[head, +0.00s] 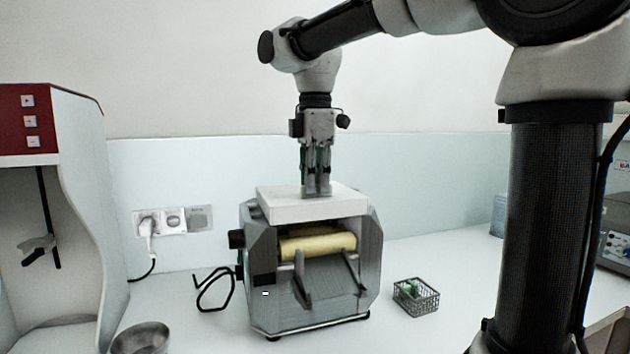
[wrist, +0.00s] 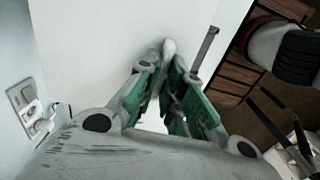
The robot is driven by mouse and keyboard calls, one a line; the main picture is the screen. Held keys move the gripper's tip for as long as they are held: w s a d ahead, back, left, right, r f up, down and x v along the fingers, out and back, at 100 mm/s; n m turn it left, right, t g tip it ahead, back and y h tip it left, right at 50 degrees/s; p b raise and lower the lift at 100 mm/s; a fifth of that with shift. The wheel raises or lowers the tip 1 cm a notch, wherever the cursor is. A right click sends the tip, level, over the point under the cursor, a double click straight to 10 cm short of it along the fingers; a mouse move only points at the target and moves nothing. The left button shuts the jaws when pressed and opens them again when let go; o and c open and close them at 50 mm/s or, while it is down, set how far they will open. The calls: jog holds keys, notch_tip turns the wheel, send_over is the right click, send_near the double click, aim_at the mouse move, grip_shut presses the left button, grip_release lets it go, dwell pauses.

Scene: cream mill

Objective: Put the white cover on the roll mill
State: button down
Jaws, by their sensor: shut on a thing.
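The white cover (head: 290,207) is a flat white slab. It sits at the top of the grey roll mill (head: 370,250), over the yellowish rolls (head: 318,245); I cannot tell whether it rests fully on the mill. My gripper (head: 317,192) points straight down at the middle of the cover and is shut on its handle, which the fingers mostly hide in the head view. In the wrist view the cover (wrist: 85,60) fills much of the picture, and the green-padded fingers (wrist: 172,115) close around the pale handle (wrist: 168,52).
A small wire basket (head: 416,296) with something green in it stands right of the mill. A metal bowl (head: 140,338) and a red-and-white cabinet (head: 62,125) are at the left. Wall sockets (head: 173,220) are behind.

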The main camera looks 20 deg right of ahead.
jog(key=shift+f, duration=0.2)
dwell(0.3)
jog(key=c, duration=1.5)
grip_release()
jog(key=shift+o, duration=0.2)
notch_tip(320, 180, up, 12)
jog(key=s+d+f+m+t, duration=0.2)
jog(key=s+d+f+m, duration=0.5)
jog(key=f, duration=0.5)
jog(key=s+d+f+m+t, duration=0.2)
jog(key=s+d+f+m, duration=0.6)
jog(key=s+f+m, duration=0.3)
jog(key=shift+s+f, duration=0.15)
jog(key=shift+f, duration=0.5)
